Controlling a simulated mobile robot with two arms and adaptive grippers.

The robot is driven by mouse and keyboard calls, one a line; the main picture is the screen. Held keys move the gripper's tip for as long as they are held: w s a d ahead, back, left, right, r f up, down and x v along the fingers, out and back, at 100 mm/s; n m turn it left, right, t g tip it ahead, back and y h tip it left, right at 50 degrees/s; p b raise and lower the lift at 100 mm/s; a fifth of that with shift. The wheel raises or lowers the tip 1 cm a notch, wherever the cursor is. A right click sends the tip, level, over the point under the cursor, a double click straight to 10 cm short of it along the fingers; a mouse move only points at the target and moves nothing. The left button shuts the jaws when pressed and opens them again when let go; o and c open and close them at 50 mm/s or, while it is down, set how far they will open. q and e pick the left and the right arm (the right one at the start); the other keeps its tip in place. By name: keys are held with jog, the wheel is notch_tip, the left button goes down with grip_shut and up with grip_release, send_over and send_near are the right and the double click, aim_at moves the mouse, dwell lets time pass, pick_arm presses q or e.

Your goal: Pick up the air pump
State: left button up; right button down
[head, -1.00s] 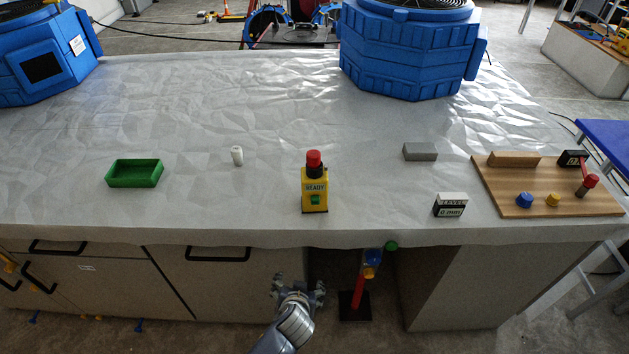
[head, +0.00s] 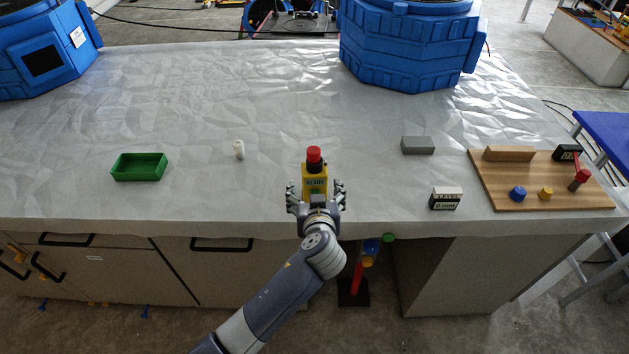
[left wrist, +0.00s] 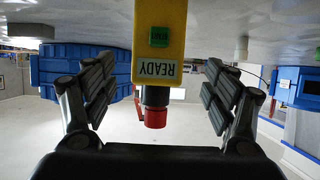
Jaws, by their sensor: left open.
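The air pump, which I take to be the yellow box labelled READY (head: 315,171) with a red top and green button, stands upright near the table's front edge. My left gripper (head: 315,190) is open in front of it, with a finger at either side. In the left wrist view, the pump (left wrist: 158,70) appears upside down between the spread fingers (left wrist: 159,84), with gaps visible on both sides. The gripper hides the pump's lower part in the head view. My right gripper is not in view.
A green tray (head: 138,168) and a white cylinder (head: 239,149) lie left. A grey block (head: 417,145), a black-and-white box (head: 445,199) and a wooden board (head: 492,196) lie right. Blue machines (head: 408,45) stand behind. The white table (head: 250,190) is clear around the pump.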

aim_at(315, 171)
pick_arm(q)
jog(key=shift+w+r+p, duration=0.1)
jog(key=shift+w+p, duration=0.2)
jog(key=shift+w, duration=0.05)
jog(key=p+x, duration=0.1)
jog(key=x, duration=0.2)
jog(key=shift+w+d+r+p, duration=0.15)
jog(key=shift+w+p, duration=0.1)
jog(key=shift+p, duration=0.15)
jog(key=shift+w+f, duration=0.35)
jog(key=shift+w, duration=0.2)
jog(key=shift+c, duration=0.3)
jog(key=c, duration=1.3)
jog(key=shift+o, duration=0.2)
jog(key=shift+r, duration=0.1)
jog(key=shift+r+b, duration=0.75)
jog(key=shift+r, duration=0.8)
jog(key=s+r+b, duration=0.1)
jog(key=s+b, duration=0.4)
jog(key=s, duration=1.1)
jog(key=shift+r, duration=0.4)
